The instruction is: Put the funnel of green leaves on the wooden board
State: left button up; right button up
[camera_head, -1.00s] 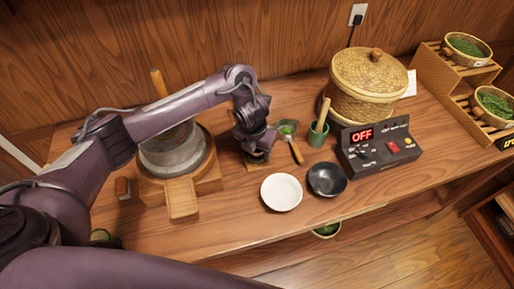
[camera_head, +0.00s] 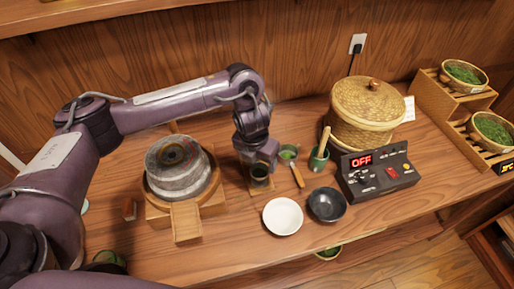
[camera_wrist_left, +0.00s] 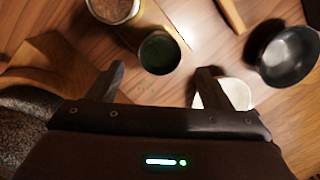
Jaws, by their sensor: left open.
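The dark green funnel (camera_head: 260,172) stands upright on the small wooden board (camera_head: 263,187), in the middle of the table. In the left wrist view the funnel (camera_wrist_left: 160,53) shows from above as a round dark mouth with green inside. My left gripper (camera_head: 258,160) is just above and behind it, pointing down. In the left wrist view the fingers of my left gripper (camera_wrist_left: 158,85) are spread apart with nothing between them, and the funnel lies beyond the fingertips. The board is partly hidden by the funnel. My right gripper is not in view.
A stone mill (camera_head: 178,168) on a wooden base stands left. A white bowl (camera_head: 283,216) and a black bowl (camera_head: 327,205) lie at the front. A wooden-handled tool (camera_head: 297,175), green cup (camera_head: 318,160), control box (camera_head: 377,173) and lidded basket (camera_head: 370,108) stand right.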

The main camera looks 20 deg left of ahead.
aim_at(257, 174)
pick_arm(q)
jog(key=shift+s+r, duration=0.15)
jog(key=shift+r, duration=0.8)
jog(key=shift+s+r, duration=0.15)
jog(key=shift+r, duration=0.8)
